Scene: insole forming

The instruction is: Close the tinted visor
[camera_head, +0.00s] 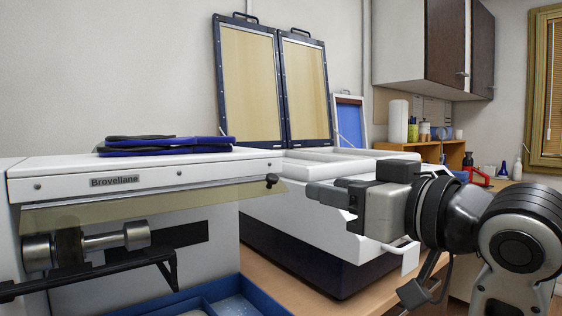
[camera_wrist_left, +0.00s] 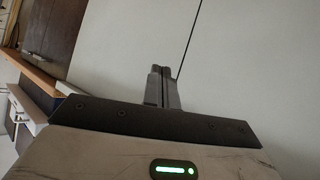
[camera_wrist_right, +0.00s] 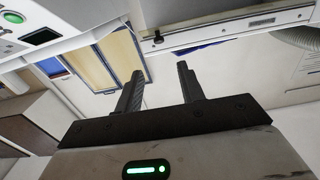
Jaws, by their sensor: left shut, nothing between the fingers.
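The tinted visor (camera_head: 150,202) is a see-through yellowish strip along the front top edge of the white machine labelled Brovellane (camera_head: 60,181). It hangs slanting below the edge, with a roller partly behind and below it. A black knob (camera_head: 271,181) sits at its right end; a black knob also shows in the right wrist view (camera_wrist_right: 157,37). My right gripper (camera_head: 318,190) is to the right of the visor, apart from it. Its fingers (camera_wrist_right: 158,82) are spread and empty. My left gripper (camera_wrist_left: 162,72) is shut and empty, outside the head view.
Blue and black flat pieces (camera_head: 165,146) lie on top of the machine. A white press (camera_head: 300,215) with two raised framed panels (camera_head: 250,85) stands to the right. A blue tray (camera_head: 215,292) lies below. A wooden shelf (camera_head: 455,152) with bottles is at the back right.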

